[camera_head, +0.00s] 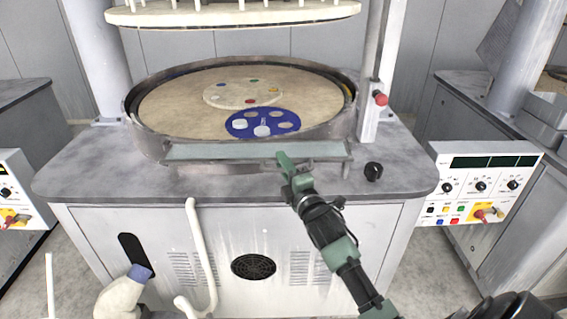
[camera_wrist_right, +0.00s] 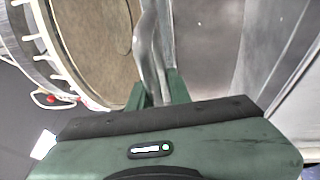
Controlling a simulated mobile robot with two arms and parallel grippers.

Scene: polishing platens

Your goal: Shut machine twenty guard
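A long, narrow, pale greenish see-through panel (camera_head: 235,152), which looks like the guard, lies along the front of the round polishing platen (camera_head: 170,105) on the middle machine. My right gripper (camera_head: 284,160) is at the right part of this panel's front edge. In the right wrist view, the two green fingers of the right gripper (camera_wrist_right: 157,92) stand on either side of a shiny grey strip (camera_wrist_right: 149,45). Whether they press on it is unclear. I cannot read a number twenty on the machine. My left gripper is not in view.
A red knob (camera_head: 380,99) sits on the post at right, and a black knob (camera_head: 373,171) on the deck. A blue carrier disc (camera_head: 262,133) lies on the platen under a raised upper plate (camera_head: 235,14). A pale hose (camera_head: 204,250) hangs in front. Control panels flank both sides.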

